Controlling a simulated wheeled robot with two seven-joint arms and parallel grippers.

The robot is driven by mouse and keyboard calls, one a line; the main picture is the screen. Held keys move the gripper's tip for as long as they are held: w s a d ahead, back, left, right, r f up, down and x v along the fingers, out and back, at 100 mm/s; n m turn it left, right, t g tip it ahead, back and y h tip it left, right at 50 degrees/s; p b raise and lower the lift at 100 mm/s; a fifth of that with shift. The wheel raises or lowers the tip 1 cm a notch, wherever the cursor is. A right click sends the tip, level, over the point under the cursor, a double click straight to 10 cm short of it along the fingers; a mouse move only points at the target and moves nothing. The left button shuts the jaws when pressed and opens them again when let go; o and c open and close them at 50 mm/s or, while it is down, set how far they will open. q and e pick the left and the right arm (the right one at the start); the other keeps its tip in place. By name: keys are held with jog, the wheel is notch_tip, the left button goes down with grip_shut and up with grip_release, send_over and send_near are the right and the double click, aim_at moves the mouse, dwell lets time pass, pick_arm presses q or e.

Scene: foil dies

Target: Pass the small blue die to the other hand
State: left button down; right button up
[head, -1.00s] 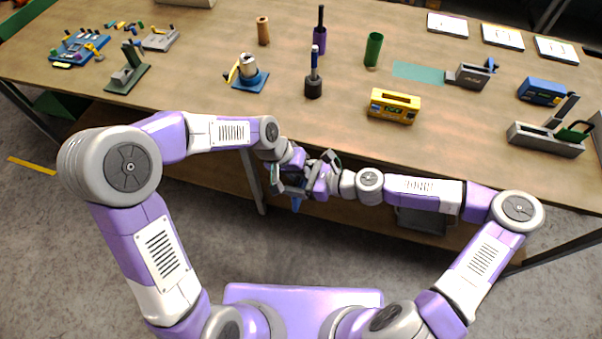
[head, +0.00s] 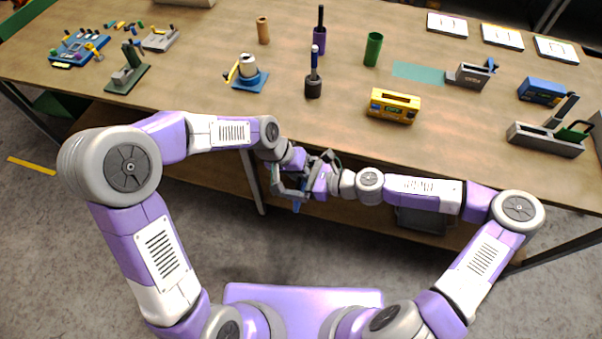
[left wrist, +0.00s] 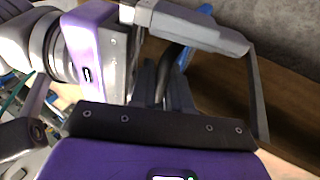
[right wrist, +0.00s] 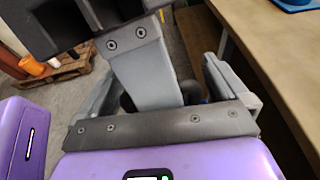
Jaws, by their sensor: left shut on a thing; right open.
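The small blue die (head: 296,207) shows only as a thin blue piece hanging below my two grippers, which meet in front of the table. My left gripper (head: 291,181) is shut on it, mostly hidden behind the right gripper. My right gripper (head: 283,187) comes in from the right, open, with its fingers spread around the same spot. In the left wrist view, a blue end (left wrist: 205,10) shows beyond a grey finger of the right gripper. In the right wrist view, only a small blue patch (right wrist: 205,100) shows between the fingers. Contact between right fingers and die cannot be told.
The table's near edge lies just beyond the grippers. On the table stand a dark holder with a blue-handled tool (head: 313,86), a yellow box (head: 394,105), a green cup (head: 373,50), a blue-based device (head: 249,74) and a teal mat (head: 418,72). Open floor lies below the grippers.

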jog(key=v, duration=1.2)
jog(key=s+a+f+n+g+h, duration=0.2)
jog(key=s+f+n, duration=0.15)
jog(key=f, duration=0.45)
jog(key=s+a+f+n+g+h, duration=0.1)
jog(key=s+a+f+n+h, duration=0.3)
jog(key=f, duration=0.5)
jog(key=s+d+f+n+h, duration=0.3)
jog(key=s+d+f+n, duration=0.2)
jog(key=d+f+n, duration=0.3)
jog(key=shift+d+f+n+g+h, duration=0.3)
jog(key=shift+f+n+h, duration=0.1)
jog(key=shift+n, duration=1.25)
